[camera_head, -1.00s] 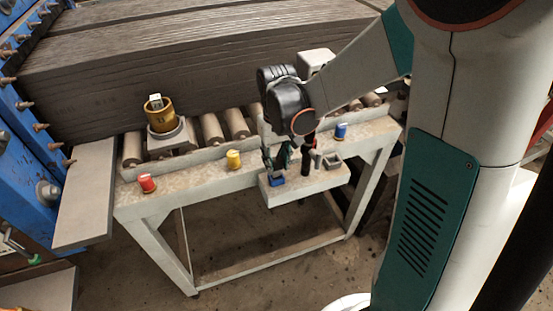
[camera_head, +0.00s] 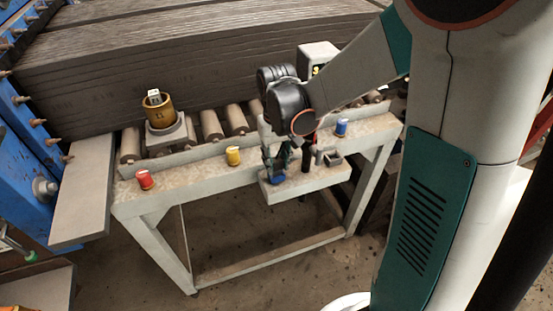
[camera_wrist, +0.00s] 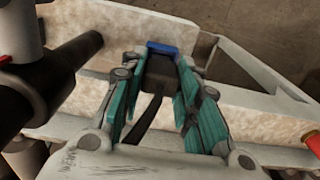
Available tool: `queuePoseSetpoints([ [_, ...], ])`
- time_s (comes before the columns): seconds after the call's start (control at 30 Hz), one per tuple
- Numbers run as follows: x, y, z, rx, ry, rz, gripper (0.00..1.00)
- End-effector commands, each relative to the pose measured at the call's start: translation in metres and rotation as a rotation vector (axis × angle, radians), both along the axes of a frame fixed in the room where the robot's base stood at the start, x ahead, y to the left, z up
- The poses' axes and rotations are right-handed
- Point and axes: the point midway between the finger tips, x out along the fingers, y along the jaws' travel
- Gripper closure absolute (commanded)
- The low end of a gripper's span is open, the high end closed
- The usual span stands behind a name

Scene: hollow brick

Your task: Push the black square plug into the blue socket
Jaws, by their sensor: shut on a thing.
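The blue socket (camera_head: 278,179) sits at the left end of a small grey shelf on the front of the bench. In the wrist view, the blue socket (camera_wrist: 164,48) shows as a blue rim just past my fingertips. The black square plug (camera_wrist: 158,74) is between the teal finger pads of my gripper (camera_wrist: 162,66), with its dark cable running back toward the wrist. My gripper (camera_head: 276,157) is shut on the plug, right at the socket. The plug's front end meets the blue rim in the picture; how deep it sits is hidden.
Red (camera_head: 144,179), yellow (camera_head: 233,155) and blue (camera_head: 341,127) spools stand along the bench's front edge. A grey open holder (camera_head: 332,157) is on the shelf, right of the blue socket. Rollers and a gold cup (camera_head: 158,112) are behind. The floor in front is clear.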

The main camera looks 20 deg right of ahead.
Motion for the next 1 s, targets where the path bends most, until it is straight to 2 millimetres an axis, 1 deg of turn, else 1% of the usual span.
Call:
queuePoseSetpoints([
  [0.4,0.000,0.000,-0.007,0.000,0.000,0.000,0.94],
  [0.43,0.000,0.000,-0.007,0.000,0.000,0.000,0.68],
  [0.47,0.000,0.000,-0.007,0.000,0.000,0.000,0.62],
  [0.5,0.000,0.000,-0.007,0.000,0.000,0.000,0.53],
  [0.53,0.000,0.000,-0.007,0.000,0.000,0.000,0.47],
  [0.87,0.000,0.000,-0.006,0.000,0.000,0.000,0.47],
  [1.0,0.000,0.000,0.003,0.000,0.000,0.000,0.47],
])
